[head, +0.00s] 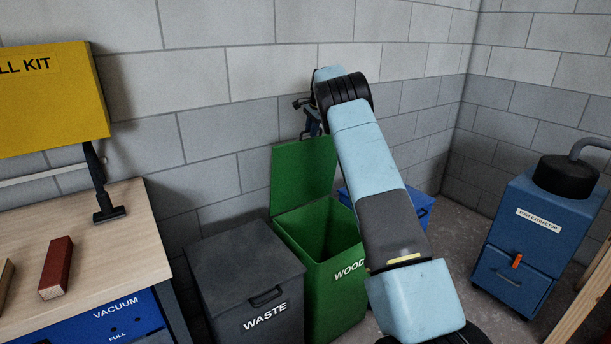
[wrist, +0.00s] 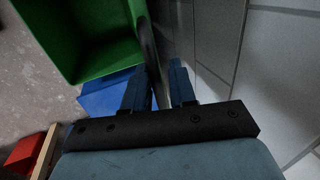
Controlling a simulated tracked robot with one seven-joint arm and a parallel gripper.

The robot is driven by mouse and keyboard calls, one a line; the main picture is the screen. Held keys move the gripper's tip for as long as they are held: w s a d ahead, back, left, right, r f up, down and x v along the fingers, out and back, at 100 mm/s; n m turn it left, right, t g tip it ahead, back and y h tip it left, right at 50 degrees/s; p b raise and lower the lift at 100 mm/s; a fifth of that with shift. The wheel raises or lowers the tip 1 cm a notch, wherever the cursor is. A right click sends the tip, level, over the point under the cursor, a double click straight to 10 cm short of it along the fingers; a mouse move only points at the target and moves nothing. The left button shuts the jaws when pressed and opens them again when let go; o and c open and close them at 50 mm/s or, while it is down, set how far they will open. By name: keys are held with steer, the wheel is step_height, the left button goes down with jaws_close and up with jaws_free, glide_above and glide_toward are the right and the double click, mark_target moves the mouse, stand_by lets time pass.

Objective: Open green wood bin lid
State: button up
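The green wood bin (head: 350,303) stands on the floor, marked WOOD. Its green lid (head: 303,178) is raised, standing nearly upright at the bin's back near the wall, and the bin's inside is visible. My gripper (head: 312,128) is above the lid's top edge in the head view, small and partly hidden by my arm. In the wrist view, the two fingers of my gripper (wrist: 160,85) are apart. The thin dark edge of what looks like the lid (wrist: 152,50) runs between them. I cannot tell whether either finger touches it. The green bin (wrist: 75,40) lies at upper left there.
A grey WASTE bin (head: 240,275), its lid shut, stands left of the green bin. A blue bin (head: 420,212) is partly behind my arm. The block wall (head: 215,125) is close behind. A workbench (head: 110,250) is at left, a blue dust extractor (head: 535,245) at right.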

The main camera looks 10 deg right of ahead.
steer(key=v, duration=0.6)
steer(key=shift+r, duration=0.35)
stand_by(0.6)
steer(key=s+r+n, duration=0.2)
steer(key=s+r, duration=1)
steer(key=s, duration=0.1)
steer(key=s+a+r+n+t, duration=0.1)
steer(key=s+a+r+n, duration=0.15)
steer(key=s, duration=0.65)
steer(key=s+a+r+n, duration=0.15)
steer(key=s+r, duration=0.25)
steer(key=s, duration=0.6)
steer(key=s+a+f+n, duration=0.1)
steer(key=s+f+n, duration=0.1)
steer(key=s, duration=0.9)
steer(key=s+a+f+n, duration=0.2)
steer(key=s+f, duration=0.3)
steer(key=s, duration=0.7)
steer(key=s+a+f+n+t+h, duration=0.1)
steer(key=s+f+n, duration=0.3)
steer(key=s, duration=0.8)
steer(key=shift+s+a, duration=0.2)
steer(key=shift+a, duration=0.3)
steer(key=shift+o, duration=0.4)
